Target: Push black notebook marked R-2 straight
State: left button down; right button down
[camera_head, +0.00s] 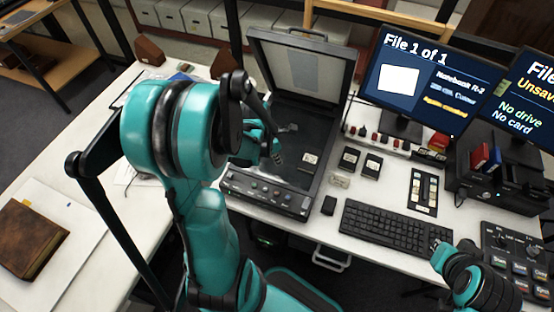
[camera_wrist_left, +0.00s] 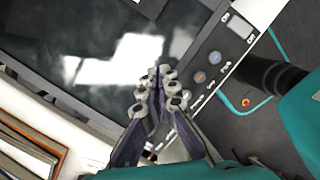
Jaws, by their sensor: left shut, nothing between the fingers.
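A small pale label (camera_head: 310,160) shows on a dark surface on the right part of the open flatbed scanner (camera_head: 262,192). It may belong to the black notebook, but its outline blends into the dark bed and I cannot read R-2 there. My left gripper (camera_head: 277,154) is over the scanner bed, left of the label, with nothing held. In the left wrist view its fingers (camera_wrist_left: 160,88) are together beside the scanner's control panel (camera_wrist_left: 208,62). My right gripper (camera_head: 437,248) is by the keyboard's right end, small and partly hidden, so its opening is unclear.
The scanner lid (camera_head: 305,68) stands raised behind the bed. Right of the scanner are black labelled items (camera_head: 371,166), a keyboard (camera_head: 385,226) and a monitor (camera_head: 425,85) reading "Notebook R-2". A brown book (camera_head: 30,238) lies at far left.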

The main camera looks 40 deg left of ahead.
aim_at(284, 173)
pick_arm(q)
jog(key=b+x, duration=0.3)
jog(key=x, duration=0.6)
jog(key=shift+w, duration=0.1)
jog(key=shift+w+d+r+b, duration=0.15)
jog(key=shift+w+d, duration=0.2)
jog(key=shift+w, duration=0.2)
jog(key=shift+w+d+r+b, duration=0.15)
jog(key=shift+w+d, duration=0.2)
jog(key=shift+w, duration=0.2)
jog(key=shift+w+d, duration=0.25)
jog(key=shift+w, duration=0.25)
